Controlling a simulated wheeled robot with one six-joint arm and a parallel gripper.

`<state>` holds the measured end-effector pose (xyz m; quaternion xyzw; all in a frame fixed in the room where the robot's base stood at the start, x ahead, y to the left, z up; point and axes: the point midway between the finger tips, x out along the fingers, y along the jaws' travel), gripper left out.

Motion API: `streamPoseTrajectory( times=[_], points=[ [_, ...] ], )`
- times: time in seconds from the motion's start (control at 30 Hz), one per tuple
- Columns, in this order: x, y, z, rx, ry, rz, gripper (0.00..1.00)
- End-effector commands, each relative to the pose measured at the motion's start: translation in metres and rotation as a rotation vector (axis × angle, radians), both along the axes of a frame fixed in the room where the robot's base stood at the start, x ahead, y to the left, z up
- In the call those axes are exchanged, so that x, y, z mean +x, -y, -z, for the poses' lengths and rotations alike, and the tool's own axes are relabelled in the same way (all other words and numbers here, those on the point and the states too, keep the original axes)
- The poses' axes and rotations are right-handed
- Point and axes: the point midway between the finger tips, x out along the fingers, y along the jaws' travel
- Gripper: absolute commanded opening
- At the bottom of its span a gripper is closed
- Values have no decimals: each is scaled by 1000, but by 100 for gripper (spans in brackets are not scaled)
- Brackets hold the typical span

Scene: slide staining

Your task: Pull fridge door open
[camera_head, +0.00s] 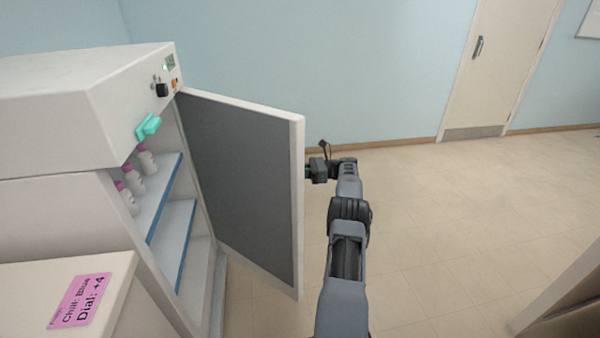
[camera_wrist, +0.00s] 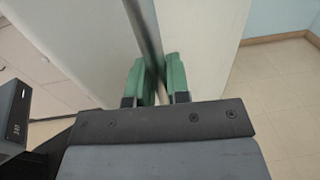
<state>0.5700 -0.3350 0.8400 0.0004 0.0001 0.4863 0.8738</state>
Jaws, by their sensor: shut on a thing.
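The fridge (camera_head: 208,268) stands at the left with its door (camera_head: 245,170) swung wide open; the door's grey inner panel faces me. Two blue-edged shelves show inside, with several pink-capped white bottles (camera_head: 146,160) on the upper one. My gripper (camera_head: 312,172) is at the outer side of the door, near its free edge. In the wrist view my gripper's green fingertips (camera_wrist: 160,80) are shut on the grey bar of the door handle (camera_wrist: 146,35). The white door face (camera_wrist: 200,45) lies behind the bar. In the head view the handle is hidden behind the door.
A teal clip-like part (camera_head: 148,126) and a black knob (camera_head: 162,90) are on the fridge's upper front. A pale counter (camera_head: 118,290) with a pink note (camera_head: 80,300) stands at the front left. Open floor (camera_head: 460,200) lies to the right; a brown-sided piece (camera_head: 565,300) is at lower right.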

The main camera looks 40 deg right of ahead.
Motion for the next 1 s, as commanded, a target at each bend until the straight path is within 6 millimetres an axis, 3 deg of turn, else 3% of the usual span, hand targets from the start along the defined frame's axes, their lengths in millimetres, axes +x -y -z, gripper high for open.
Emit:
streamPoseTrajectory(
  times=[0.03,0.07,0.3,0.63,0.83,1.0],
  points=[
    [2,-2,-1,0,1,-3,0],
    [2,-2,-1,0,1,-3,19],
    [0,1,-1,0,1,2,41],
    [0,2,-6,-1,2,3,41],
    [-1,1,-37,-2,3,2,41],
    [-14,-7,-53,1,2,2,41]
  ],
)
